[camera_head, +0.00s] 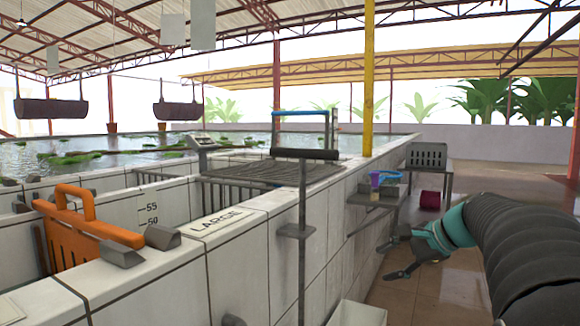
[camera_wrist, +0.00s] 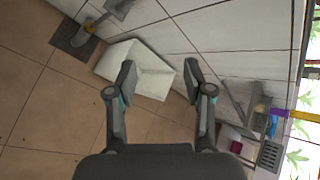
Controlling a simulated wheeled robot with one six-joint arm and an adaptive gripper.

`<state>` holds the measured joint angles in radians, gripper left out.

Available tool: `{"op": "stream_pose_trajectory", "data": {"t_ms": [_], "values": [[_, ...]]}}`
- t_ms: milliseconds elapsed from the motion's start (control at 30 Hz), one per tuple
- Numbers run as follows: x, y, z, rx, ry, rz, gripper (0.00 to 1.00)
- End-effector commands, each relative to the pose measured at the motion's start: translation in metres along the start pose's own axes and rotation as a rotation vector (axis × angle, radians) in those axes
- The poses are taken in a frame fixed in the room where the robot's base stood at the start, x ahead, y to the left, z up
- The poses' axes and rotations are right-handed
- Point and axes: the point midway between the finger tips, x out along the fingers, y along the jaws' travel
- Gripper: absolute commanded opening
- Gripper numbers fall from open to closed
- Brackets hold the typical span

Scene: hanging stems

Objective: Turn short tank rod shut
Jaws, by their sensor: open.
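A grey upright rod with a dark T-shaped crossbar handle (camera_head: 305,154) stands against the tiled tank wall in the head view, passing through a small grey bracket (camera_head: 295,231). I cannot tell whether this is the short tank rod. Its lower end is out of the picture. My gripper (camera_head: 394,259) is at the lower right, apart from the rod, with its fingers spread. In the wrist view my gripper (camera_wrist: 160,84) is open and empty, facing the tiled wall and a white bin. A grey fitting on a short brownish pipe (camera_wrist: 89,27) shows at that view's upper left.
The white bin (camera_head: 357,314) stands on the floor by the wall and also shows in the wrist view (camera_wrist: 148,80). A grey shelf (camera_head: 376,198) juts from the wall. An orange slotted gate (camera_head: 75,236) sits in the tank. Brown floor lies open on the right.

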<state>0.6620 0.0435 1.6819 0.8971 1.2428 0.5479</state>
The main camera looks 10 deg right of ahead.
Motion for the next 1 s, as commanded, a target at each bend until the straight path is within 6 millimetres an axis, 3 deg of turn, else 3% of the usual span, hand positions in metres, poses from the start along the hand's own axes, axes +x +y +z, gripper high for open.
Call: {"op": "stream_pose_trajectory", "data": {"t_ms": [67,167,233,333,433,633,833,1000], "values": [[-0.016,-0.042,-0.010,0.157,-0.090,-0.112,0.52],[-0.043,-0.094,-0.001,0.326,-0.245,-0.225,0.52],[-0.065,-0.127,0.021,0.416,-0.376,-0.274,0.52],[-0.100,-0.159,0.061,0.510,-0.546,-0.295,0.52],[-0.118,-0.169,0.084,0.604,-0.666,-0.267,0.52],[-0.123,-0.166,0.093,0.737,-0.733,-0.193,0.52],[-0.112,-0.171,0.101,0.754,-0.734,-0.184,0.52],[-0.090,-0.182,0.117,0.752,-0.734,-0.184,0.52]]}}
